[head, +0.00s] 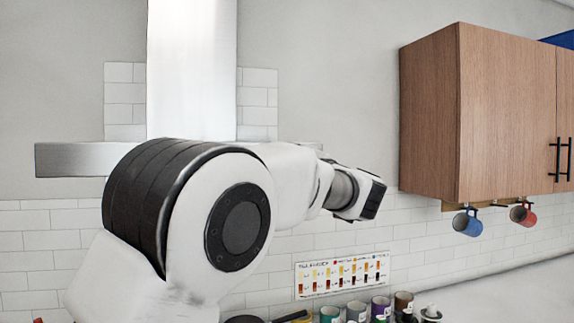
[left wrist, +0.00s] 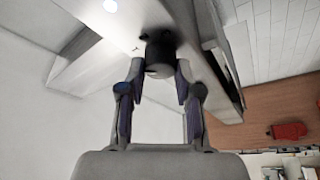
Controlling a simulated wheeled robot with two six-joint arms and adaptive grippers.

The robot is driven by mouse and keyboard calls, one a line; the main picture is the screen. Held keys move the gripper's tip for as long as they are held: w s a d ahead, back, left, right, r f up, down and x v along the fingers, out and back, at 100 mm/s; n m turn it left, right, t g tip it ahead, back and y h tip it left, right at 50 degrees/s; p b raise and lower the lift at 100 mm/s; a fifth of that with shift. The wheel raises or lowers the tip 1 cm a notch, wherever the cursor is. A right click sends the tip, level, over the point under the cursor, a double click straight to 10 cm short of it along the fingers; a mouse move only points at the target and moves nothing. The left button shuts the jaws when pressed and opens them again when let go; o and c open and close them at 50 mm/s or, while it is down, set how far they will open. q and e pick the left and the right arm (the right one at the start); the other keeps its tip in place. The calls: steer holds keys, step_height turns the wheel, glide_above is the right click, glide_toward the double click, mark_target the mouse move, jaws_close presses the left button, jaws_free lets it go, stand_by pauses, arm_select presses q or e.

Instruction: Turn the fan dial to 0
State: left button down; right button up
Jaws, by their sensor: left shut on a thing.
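The range hood (head: 70,160) is a steel canopy below a tall steel chimney in the head view, partly covered by my left arm. The fan dial (left wrist: 159,53) is a dark round knob on the hood's pale face in the left wrist view. My left gripper (left wrist: 158,82) has one finger on each side of the dial and is shut on it. The dial's setting cannot be read. In the head view the dial and my left fingers are hidden. My right gripper is in neither view.
A wooden wall cabinet (head: 430,120) hangs to the right, with a blue mug (head: 467,224) and a red mug (head: 523,215) under it. A chart (head: 342,276) is on the tiled wall, above several cups and jars. The counter (head: 510,296) is clear at right.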

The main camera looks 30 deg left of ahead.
arm_select(q)
steer(key=shift+r+n+g+h, duration=0.1)
steer(key=shift+n+g+h, duration=0.25)
steer(key=shift+n, duration=1)
steer(key=shift+r+n+g+h, duration=0.15)
steer(key=shift+n+g+h, duration=0.2)
steer(key=shift+n, duration=0.95)
steer(key=shift+r+n+g+h, duration=0.1)
steer(key=shift+n+g+h, duration=0.25)
steer(key=shift+n, duration=1)
steer(key=shift+r, duration=0.1)
steer(key=c, duration=0.9)
jaws_free()
steer(key=shift+o, duration=0.6)
steer(key=shift+w+a+f, duration=0.1)
steer(key=shift+w+f, duration=0.2)
steer(key=shift+w, duration=0.05)
steer(key=v, duration=1.2)
steer(key=shift+a, duration=0.1)
steer(key=shift+w, duration=0.1)
